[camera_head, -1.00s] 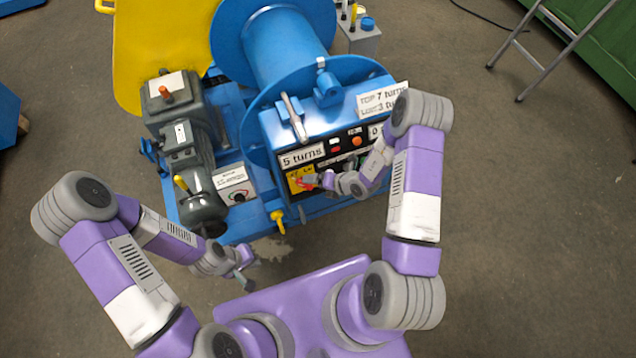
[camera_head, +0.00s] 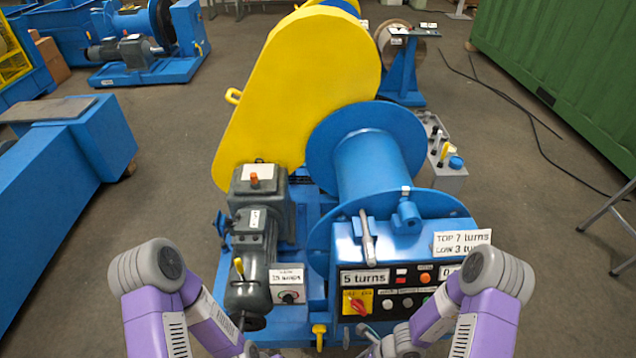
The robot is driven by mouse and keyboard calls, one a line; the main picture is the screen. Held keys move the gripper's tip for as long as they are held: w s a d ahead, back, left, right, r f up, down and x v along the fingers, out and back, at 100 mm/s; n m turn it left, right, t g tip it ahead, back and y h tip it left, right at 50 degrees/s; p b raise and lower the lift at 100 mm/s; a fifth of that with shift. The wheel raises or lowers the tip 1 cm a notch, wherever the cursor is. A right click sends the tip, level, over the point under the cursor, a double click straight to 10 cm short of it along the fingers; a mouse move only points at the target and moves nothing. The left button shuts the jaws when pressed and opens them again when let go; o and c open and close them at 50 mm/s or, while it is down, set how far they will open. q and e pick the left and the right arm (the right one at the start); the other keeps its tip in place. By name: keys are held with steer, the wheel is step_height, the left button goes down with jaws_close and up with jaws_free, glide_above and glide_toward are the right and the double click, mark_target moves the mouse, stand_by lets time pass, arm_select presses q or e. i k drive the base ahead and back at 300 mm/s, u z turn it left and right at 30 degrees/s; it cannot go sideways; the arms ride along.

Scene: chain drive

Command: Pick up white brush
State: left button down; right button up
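I cannot make out a white brush in the head view. The blue winch (camera_head: 370,170) with its drum stands in front of me, and its control panel (camera_head: 400,300) faces me with a red switch (camera_head: 358,306) on a yellow plate. My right gripper (camera_head: 368,342) is small and low in the picture, just below the panel's switches. My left gripper (camera_head: 252,350) is at the bottom edge, below the grey motor (camera_head: 252,240). Both fingertips are too small or cut off to read, and I see nothing clearly held.
A grey box (camera_head: 442,160) with small upright items and a blue cap (camera_head: 456,162) stands right of the drum. A yellow guard (camera_head: 300,85) rises behind. A blue bench (camera_head: 70,160) is at left, a green container (camera_head: 570,70) at right.

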mark_target(433, 152)
steer(key=z, duration=2.45)
steer(key=i, duration=2.65)
steer(key=u, duration=2.5)
